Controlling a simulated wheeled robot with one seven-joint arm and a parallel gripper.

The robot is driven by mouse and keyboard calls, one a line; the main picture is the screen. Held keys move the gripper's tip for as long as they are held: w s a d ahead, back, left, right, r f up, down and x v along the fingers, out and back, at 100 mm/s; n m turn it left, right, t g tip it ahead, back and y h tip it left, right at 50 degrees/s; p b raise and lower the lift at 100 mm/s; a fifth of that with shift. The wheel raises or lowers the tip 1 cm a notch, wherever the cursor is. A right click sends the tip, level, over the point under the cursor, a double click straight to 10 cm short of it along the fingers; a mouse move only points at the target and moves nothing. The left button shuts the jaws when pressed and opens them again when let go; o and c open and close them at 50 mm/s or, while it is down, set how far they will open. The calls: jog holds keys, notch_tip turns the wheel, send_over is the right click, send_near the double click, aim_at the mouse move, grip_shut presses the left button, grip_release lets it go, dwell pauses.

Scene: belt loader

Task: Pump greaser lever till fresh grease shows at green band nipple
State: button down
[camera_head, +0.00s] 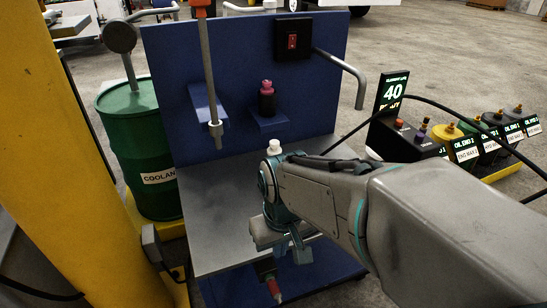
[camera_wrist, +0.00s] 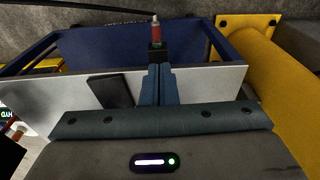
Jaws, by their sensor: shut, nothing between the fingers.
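My gripper (camera_head: 300,256) is low over the front of the blue cart in the head view, shut and empty. In the wrist view its fingers (camera_wrist: 158,72) are together and point at a red part with a silver tip and black base (camera_wrist: 156,32). I cannot tell whether they touch it. A red part (camera_head: 272,287) also shows low on the cart in the head view, below my gripper. A long grey rod with an orange-red top (camera_head: 207,75) stands before the blue panel. I cannot make out which part is the greaser lever, and no green band nipple or fresh grease is distinguishable.
The blue panel (camera_head: 240,50) carries a red switch (camera_head: 292,41) and a dark red bottle (camera_head: 266,98) on a bracket. A green coolant drum (camera_head: 142,135) and yellow post (camera_head: 60,150) stand left. Oil containers (camera_head: 465,142) and a black cable (camera_head: 440,108) are right.

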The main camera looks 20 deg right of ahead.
jog(key=w+d+r+n+g+p, duration=0.1)
jog(key=w+d+r+n+p, duration=1.1)
jog(key=n+p, duration=0.6)
jog(key=shift+r+n, duration=0.5)
jog(key=shift+r, duration=0.1)
notch_tip(320, 180, down, 14)
jog(key=b, duration=0.4)
jog(key=shift+s, duration=0.1)
